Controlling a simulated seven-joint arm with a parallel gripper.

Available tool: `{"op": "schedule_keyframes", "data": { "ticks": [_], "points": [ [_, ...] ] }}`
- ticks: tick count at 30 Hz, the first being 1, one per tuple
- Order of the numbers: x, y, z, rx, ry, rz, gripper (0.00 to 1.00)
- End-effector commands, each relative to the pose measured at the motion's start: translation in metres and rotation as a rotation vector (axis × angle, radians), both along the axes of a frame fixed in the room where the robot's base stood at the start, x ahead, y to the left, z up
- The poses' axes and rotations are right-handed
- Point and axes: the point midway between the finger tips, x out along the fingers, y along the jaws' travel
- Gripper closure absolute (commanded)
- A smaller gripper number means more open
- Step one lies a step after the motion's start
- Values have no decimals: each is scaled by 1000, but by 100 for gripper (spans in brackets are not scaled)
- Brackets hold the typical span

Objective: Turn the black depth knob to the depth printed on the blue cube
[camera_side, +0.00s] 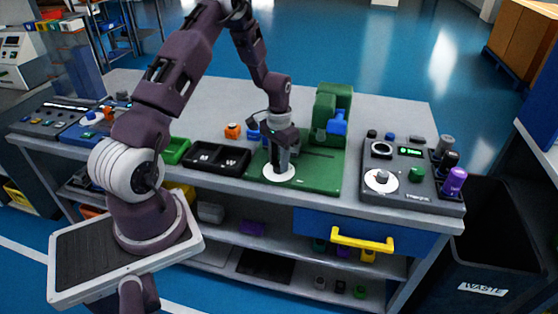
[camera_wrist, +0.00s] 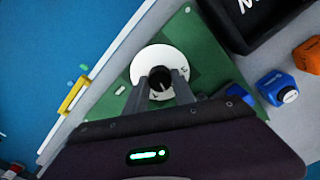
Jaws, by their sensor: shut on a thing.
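The black depth knob (camera_wrist: 160,77) sits at the centre of a round white dial (camera_wrist: 148,61) in the wrist view. My gripper (camera_wrist: 162,90) is shut on the knob, one finger on each side, and hides part of it and of the dial. The dial's marks are too small to read. In the side view my gripper (camera_side: 281,155) points down over the white dial (camera_side: 278,174) on the green base. The blue cube (camera_side: 252,134) lies behind and left of my gripper. It also shows in the wrist view (camera_wrist: 273,84) with a white printed patch I cannot read.
The dial's green base (camera_side: 320,172) carries an upright green machine (camera_side: 333,100) with a blue part. A control box (camera_side: 410,180) with knobs stands right. A yellow drawer handle (camera_side: 362,241) juts out in front.

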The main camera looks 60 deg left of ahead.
Motion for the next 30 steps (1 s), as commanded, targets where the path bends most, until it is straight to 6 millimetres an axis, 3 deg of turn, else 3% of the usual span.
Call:
{"op": "schedule_keyframes", "data": {
  "ticks": [13,30],
  "points": [
    [1,0,1,1,-2,248,100],
    [1,0,1,1,-3,299,100]
  ]
}}
